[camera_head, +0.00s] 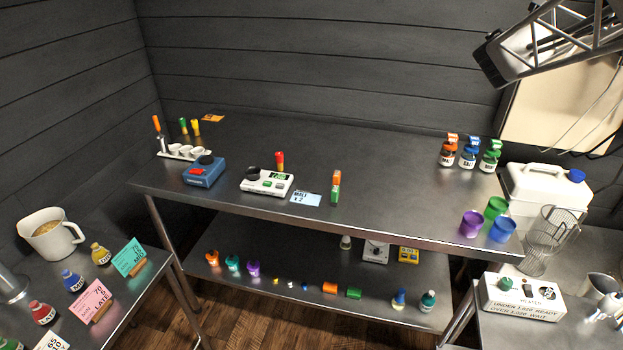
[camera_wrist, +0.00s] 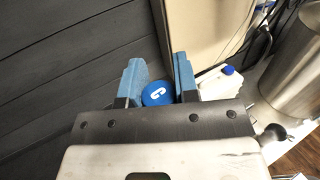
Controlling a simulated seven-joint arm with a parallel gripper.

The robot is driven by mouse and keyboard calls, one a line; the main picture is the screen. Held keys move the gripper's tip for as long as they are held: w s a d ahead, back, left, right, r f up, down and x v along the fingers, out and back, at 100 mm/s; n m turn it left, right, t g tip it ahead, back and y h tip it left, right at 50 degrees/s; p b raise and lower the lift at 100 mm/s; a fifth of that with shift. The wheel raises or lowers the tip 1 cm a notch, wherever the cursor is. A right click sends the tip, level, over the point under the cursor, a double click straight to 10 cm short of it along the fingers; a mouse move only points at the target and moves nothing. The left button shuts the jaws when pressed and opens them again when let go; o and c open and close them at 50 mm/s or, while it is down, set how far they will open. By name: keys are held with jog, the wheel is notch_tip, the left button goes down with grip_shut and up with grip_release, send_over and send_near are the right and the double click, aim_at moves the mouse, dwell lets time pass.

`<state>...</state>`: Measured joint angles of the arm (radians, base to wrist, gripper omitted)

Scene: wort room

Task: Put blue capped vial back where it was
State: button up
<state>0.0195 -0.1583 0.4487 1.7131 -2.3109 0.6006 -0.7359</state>
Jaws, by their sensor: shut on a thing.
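In the wrist view my gripper (camera_wrist: 157,92) is shut on the blue capped vial (camera_wrist: 157,94). Only its round blue cap, with a white C-shaped mark, shows between the two blue fingers. The vial's body is hidden below the cap. In the head view my arm reaches in from the top right above the steel table. The fingers and the held vial cannot be made out there.
The steel table (camera_head: 390,160) holds a white rack (camera_head: 184,152), a blue device (camera_head: 204,171), a white device (camera_head: 266,182), and blue (camera_head: 468,158) and green (camera_head: 489,160) capped bottles. Purple (camera_head: 471,224), green and blue cups stand at the right end. The table's middle is clear.

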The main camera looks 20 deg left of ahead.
jog(key=w+a+r+n+t+y, duration=0.1)
jog(key=w+r+y, duration=0.1)
jog(key=r, duration=0.5)
jog(key=w+a+r+n+y, duration=0.1)
jog(key=w+r, duration=0.1)
jog(key=r, duration=0.4)
jog(key=w+a+r+n+y, duration=0.2)
jog(key=a+r+y, duration=0.2)
jog(key=a+r, duration=0.3)
jog(key=w+a+n, duration=0.1)
jog(key=w+a, duration=0.1)
jog(key=a, duration=0.1)
jog(key=a+f+n+y, duration=0.1)
jog(key=a+f+y, duration=0.1)
jog(key=a+f, duration=2.15)
jog(key=s+a+f, duration=0.3)
jog(key=a+f, duration=0.2)
jog(key=f, duration=0.4)
jog(key=s+a+f+n+y, duration=0.1)
jog(key=s+a+f, duration=0.2)
jog(key=f, duration=0.6)
jog(key=s+a+f+y, duration=0.1)
jog(key=s+a+f, duration=0.3)
jog(key=a+f, duration=0.3)
jog(key=shift+a+f, duration=0.2)
jog(key=shift+f, duration=0.75)
jog(key=shift+f, duration=0.1)
notch_tip(320, 180, down, 6)
